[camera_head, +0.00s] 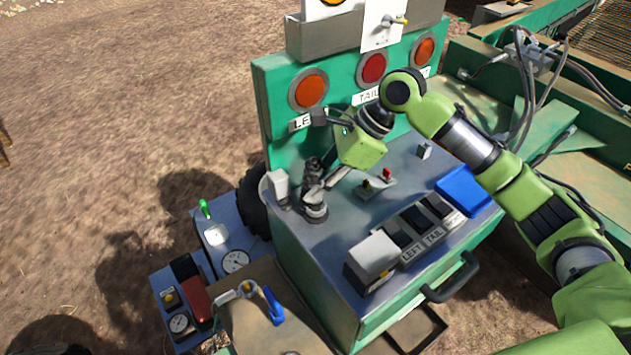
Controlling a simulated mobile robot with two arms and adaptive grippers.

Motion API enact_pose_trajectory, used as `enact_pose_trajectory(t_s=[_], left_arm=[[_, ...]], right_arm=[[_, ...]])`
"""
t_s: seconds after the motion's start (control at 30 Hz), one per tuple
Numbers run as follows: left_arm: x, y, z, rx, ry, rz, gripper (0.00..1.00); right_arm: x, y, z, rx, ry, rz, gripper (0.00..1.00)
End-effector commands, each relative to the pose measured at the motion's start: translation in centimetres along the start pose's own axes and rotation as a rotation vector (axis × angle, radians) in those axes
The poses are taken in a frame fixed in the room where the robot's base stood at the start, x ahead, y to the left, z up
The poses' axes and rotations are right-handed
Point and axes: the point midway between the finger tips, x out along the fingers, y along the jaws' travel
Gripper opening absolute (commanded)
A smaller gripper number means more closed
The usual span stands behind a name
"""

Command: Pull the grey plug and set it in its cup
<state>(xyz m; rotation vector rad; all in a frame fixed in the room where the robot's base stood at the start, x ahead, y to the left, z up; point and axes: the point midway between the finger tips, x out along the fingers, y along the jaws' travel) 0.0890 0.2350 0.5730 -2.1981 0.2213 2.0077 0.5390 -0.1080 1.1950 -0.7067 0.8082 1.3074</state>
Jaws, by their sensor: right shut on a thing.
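My right gripper (315,188) reaches down over the left end of the green cabinet's grey top. It is shut on the grey plug (315,212), a dark grey round piece mostly hidden by the fingers. I cannot tell whether the plug is seated or lifted clear of the top. A row of dark cups (412,228) with a label strip reading LEFT and TAIL lies along the front edge of the top, to the right of the gripper. Which cup belongs to the plug cannot be read from here. My left gripper is not in view.
A light grey block (372,260) stands at the row's left end and a blue tray (463,190) at its right. A small lever plate (375,186) with a red knob sits behind the row. Orange and red lamps (373,68) line the upright green panel.

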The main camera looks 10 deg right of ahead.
Motion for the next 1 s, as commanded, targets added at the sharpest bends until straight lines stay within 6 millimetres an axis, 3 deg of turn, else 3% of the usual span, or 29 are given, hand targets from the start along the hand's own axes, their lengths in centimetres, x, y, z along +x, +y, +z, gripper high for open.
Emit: enact_pose_trajectory(t_s=[1.0], left_arm=[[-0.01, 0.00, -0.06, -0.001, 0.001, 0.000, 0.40]], right_arm=[[0.70, -0.01, -0.45, -0.001, -0.001, -0.001, 0.00]])
